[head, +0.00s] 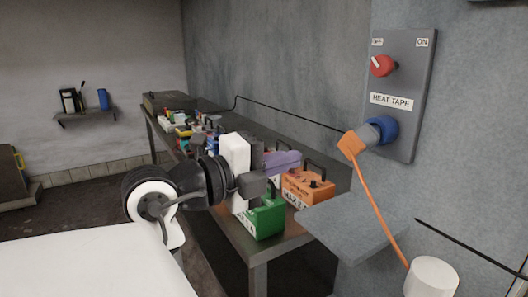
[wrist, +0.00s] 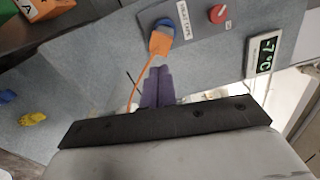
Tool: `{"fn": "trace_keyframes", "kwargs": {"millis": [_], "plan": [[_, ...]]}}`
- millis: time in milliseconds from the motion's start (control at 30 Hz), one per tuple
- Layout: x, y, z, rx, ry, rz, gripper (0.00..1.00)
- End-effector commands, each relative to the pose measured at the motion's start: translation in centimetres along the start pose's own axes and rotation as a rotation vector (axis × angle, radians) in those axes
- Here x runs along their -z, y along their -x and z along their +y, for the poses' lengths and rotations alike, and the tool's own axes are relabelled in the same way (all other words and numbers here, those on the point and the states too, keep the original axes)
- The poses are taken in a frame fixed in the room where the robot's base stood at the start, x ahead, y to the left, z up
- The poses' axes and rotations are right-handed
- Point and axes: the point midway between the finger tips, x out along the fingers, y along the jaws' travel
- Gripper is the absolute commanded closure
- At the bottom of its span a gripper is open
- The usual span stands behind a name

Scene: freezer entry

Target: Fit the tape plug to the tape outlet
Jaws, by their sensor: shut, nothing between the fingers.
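The tape plug (head: 350,143) is orange with a grey nose. It sits at the blue tape outlet (head: 385,129) on the grey heat tape panel, its nose meeting the outlet; I cannot tell how deep it is. Its orange cable hangs down to a white cylinder. The wrist view also shows the orange plug (wrist: 160,43) against the blue outlet (wrist: 167,24). My gripper (head: 297,158) is to the left of the plug, apart from it. Its purple fingers (wrist: 159,72) are shut together and empty.
A red switch (head: 382,66) above the outlet has its pointer towards OFF. A grey ledge (head: 350,228) juts from the wall below. A long bench (head: 285,246) holds green and orange boxes and several smaller things. A white cylinder (head: 432,279) stands at lower right.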

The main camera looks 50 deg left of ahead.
Motion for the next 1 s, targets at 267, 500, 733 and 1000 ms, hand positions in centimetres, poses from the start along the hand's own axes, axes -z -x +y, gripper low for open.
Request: {"fn": "trace_keyframes", "kwargs": {"millis": [267, 500, 733, 1000], "plan": [[0.3, -4.7, -0.5, -0.002, -0.002, 0.000, 1.00], [0.4, -7.0, -0.4, -0.004, -0.003, 0.000, 1.00], [0.4, -9.6, -0.4, -0.003, -0.003, 0.000, 1.00], [0.4, -10.8, -0.3, -0.002, -0.003, -0.001, 1.00]]}}
